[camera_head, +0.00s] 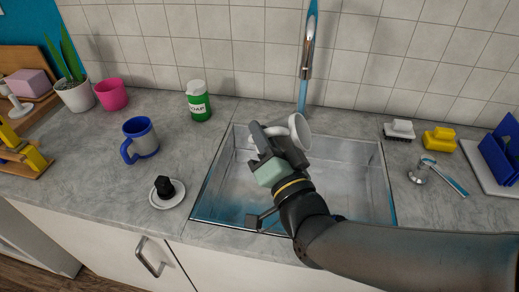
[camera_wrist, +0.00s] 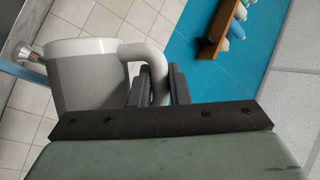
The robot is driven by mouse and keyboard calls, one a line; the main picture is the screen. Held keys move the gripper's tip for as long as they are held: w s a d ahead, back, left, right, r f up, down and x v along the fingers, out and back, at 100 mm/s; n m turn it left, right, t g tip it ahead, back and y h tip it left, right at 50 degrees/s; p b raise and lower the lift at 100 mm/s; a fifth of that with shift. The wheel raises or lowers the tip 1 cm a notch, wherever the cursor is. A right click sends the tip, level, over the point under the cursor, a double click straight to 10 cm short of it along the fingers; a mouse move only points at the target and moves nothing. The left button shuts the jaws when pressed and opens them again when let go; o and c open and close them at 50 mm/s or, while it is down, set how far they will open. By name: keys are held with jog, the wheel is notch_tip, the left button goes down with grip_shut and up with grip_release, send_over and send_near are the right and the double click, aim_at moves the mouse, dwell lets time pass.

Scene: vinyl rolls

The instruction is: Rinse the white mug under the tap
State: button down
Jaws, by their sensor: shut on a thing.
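The white mug (camera_head: 300,131) is held over the sink (camera_head: 345,170), below and a little left of the tap (camera_head: 307,50). My gripper (camera_head: 270,136) is shut on the mug's handle. In the wrist view, the mug (camera_wrist: 85,75) is left of the fingers, and its handle goes between the gripper fingers (camera_wrist: 160,85). The mug looks tipped over on its side in the head view; its inside is hard to make out. The tap's spout (camera_wrist: 25,53) shows beside the mug's rim in the wrist view. I cannot tell whether water runs.
On the right are a brush (camera_head: 399,130), yellow sponge (camera_head: 439,139) and blue rack (camera_head: 499,152).

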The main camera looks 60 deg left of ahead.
jog(key=shift+w+a+b, duration=0.65)
jog(key=shift+w+a, duration=0.45)
jog(key=shift+a, duration=0.35)
jog(key=shift+w+a+b, duration=0.65)
jog(key=shift+w+a, duration=0.45)
jog(key=shift+a, duration=0.3)
